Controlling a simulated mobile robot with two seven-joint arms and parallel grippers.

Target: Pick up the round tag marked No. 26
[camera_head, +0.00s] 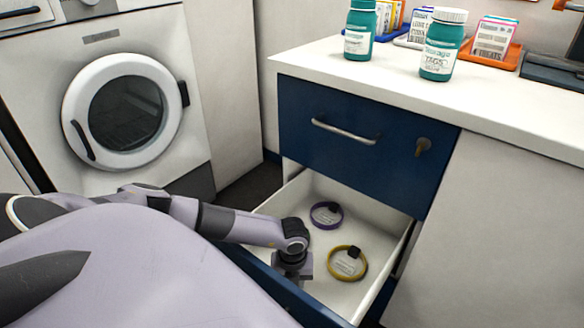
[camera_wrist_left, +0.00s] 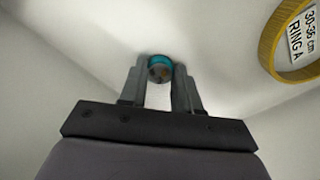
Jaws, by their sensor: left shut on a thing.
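My left gripper (camera_head: 291,275) reaches down into the open lower drawer (camera_head: 398,262). In the left wrist view its two fingers (camera_wrist_left: 159,78) are closed on a small round teal-rimmed piece (camera_wrist_left: 159,61) with a brownish and dark face. I take this piece to be the round tag, but no number can be read on it. In the head view the gripper hides it. My right gripper is not in view.
A purple ring (camera_head: 326,216) and a yellow ring (camera_head: 347,263) with a label lie in the drawer. The yellow ring also shows in the left wrist view (camera_wrist_left: 268,48). A blue upper drawer (camera_head: 360,160) is shut above. Teal bottles (camera_head: 441,50) stand on the counter.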

